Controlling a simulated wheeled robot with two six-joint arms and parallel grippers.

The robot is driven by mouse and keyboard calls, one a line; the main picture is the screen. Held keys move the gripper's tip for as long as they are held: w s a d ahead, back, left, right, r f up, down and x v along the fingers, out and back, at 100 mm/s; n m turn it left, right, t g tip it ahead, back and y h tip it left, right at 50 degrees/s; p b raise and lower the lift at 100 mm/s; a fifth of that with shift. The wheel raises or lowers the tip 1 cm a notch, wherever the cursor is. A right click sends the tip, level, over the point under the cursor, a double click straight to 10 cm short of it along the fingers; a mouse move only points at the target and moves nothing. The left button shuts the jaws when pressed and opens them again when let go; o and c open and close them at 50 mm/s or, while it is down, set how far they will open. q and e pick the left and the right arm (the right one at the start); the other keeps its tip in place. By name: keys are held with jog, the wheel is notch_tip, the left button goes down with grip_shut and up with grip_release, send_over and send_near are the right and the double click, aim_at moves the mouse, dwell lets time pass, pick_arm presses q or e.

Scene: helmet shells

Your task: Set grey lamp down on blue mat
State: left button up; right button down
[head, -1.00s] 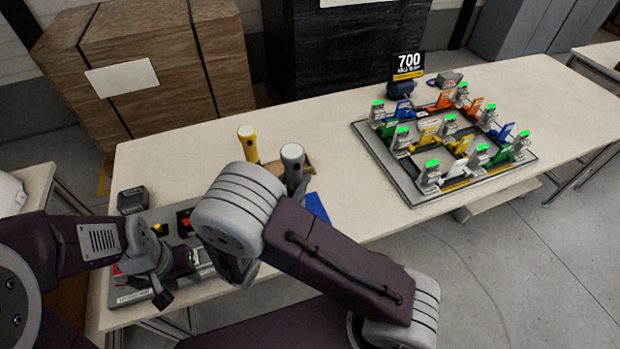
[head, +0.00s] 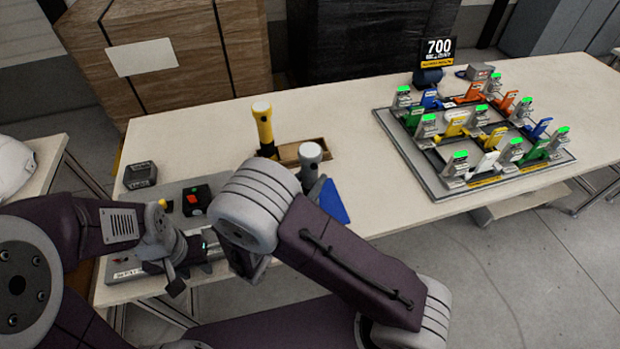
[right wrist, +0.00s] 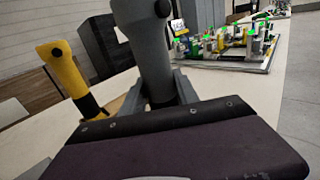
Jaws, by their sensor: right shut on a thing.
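The grey lamp (head: 311,160) is upright, head up, with its lower part hidden by my right arm and gripper. My right gripper (head: 312,184) is shut on it; the right wrist view shows the lamp (right wrist: 147,45) between the fingers (right wrist: 160,90). The blue mat (head: 334,204) lies on the table just right of the lamp, partly hidden by my right arm. I cannot tell whether the lamp's base touches anything. My left gripper (head: 180,270) is at the grey panel on the left; its jaws are too unclear to read.
A yellow lamp (head: 264,130) stands at a wooden tray (head: 312,148) behind the grey lamp. A rack board (head: 440,185) with several coloured clamps is on the right. A panel (head: 130,268) with a red-buttoned box (head: 196,200) is left. The table between mat and board is clear.

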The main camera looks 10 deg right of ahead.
pick_arm(q)
jog(key=shift+f+b, duration=0.3)
jog(key=shift+b, duration=0.05)
pick_arm(e)
jog(key=shift+f, duration=0.45)
jog(key=c, duration=0.8)
grip_release()
jog(key=shift+c, duration=0.2)
